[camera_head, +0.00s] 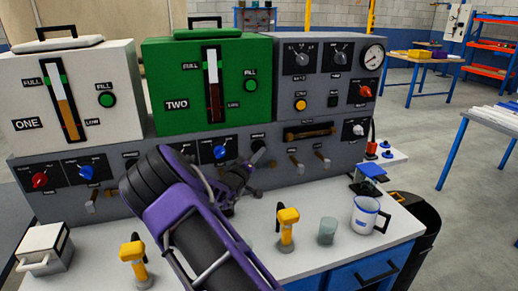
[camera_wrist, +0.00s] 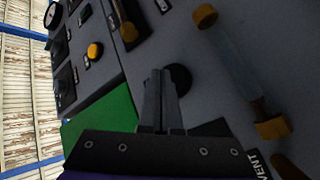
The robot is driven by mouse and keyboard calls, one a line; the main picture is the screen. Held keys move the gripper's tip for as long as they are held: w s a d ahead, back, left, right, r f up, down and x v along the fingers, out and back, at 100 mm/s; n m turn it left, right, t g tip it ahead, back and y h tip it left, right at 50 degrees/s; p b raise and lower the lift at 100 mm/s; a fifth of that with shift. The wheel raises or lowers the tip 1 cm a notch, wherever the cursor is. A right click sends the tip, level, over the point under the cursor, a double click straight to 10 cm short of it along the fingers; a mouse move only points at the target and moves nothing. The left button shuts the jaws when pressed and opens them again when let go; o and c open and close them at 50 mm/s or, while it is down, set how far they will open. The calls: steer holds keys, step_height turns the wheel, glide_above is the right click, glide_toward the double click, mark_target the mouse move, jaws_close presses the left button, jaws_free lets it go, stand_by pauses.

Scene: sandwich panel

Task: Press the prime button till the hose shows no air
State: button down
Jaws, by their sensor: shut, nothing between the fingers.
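My gripper (camera_head: 258,155) is shut and empty in front of the grey lower panel, right of its middle. In the wrist view the fingers (camera_wrist: 162,78) point at the panel beside a round black button (camera_wrist: 181,77). They overlap part of it, and I cannot tell whether they touch it. I cannot read a prime label on it. A clear tube (camera_wrist: 236,68) with brass-coloured end caps runs along the panel near the button in the wrist view. I cannot tell whether air shows in it.
The white tank (camera_head: 70,85) and green tank (camera_head: 205,80) stand above the panel. A yellow button (camera_wrist: 95,50) and a VENT label (camera_wrist: 258,164) are nearby on the panel.

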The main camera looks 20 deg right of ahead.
steer(key=shift+s+p, duration=0.4)
steer(key=shift+s, duration=2.1)
stand_by(1.2)
steer(key=s+d+f+m+g+y+b, duration=0.1)
steer(key=s+d+f+m+g+y, duration=0.2)
steer(key=d+f+m+g+y, duration=0.3)
steer(key=a+r+m+t+y, duration=0.1)
steer(key=a+r+m+y, duration=0.2)
steer(key=r+y, duration=0.3)
steer(key=shift+s+a+r+t+y+b, duration=0.35)
steer(key=shift+a+r, duration=0.2)
steer(key=shift+a, duration=0.25)
